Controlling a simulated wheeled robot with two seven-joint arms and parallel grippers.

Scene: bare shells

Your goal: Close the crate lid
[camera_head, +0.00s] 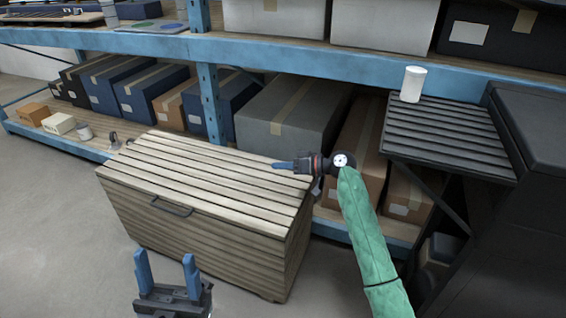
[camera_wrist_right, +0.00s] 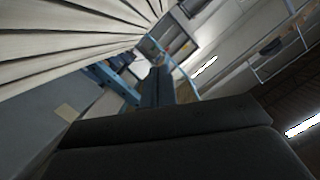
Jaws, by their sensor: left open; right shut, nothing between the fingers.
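A wooden slatted crate (camera_head: 190,217) stands on the floor in front of the shelving. Its slatted lid (camera_head: 215,172) lies flat across the top and looks down, with no gap that I can see at the front edge. A dark handle (camera_head: 171,207) is on the front. My right gripper (camera_head: 276,165) is shut and empty at the lid's right back part, just over or touching the slats; I cannot tell which. Pale slats of the lid also show in the right wrist view (camera_wrist_right: 70,35). My left gripper (camera_head: 166,262) is open and empty, in front of the crate.
Blue shelving (camera_head: 208,105) with boxes runs behind the crate. A black slatted side shelf (camera_head: 440,135) bearing a white cylinder (camera_head: 413,84) stands at the right, beside a dark cabinet (camera_head: 530,130). Grey floor (camera_head: 60,215) is free at the left.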

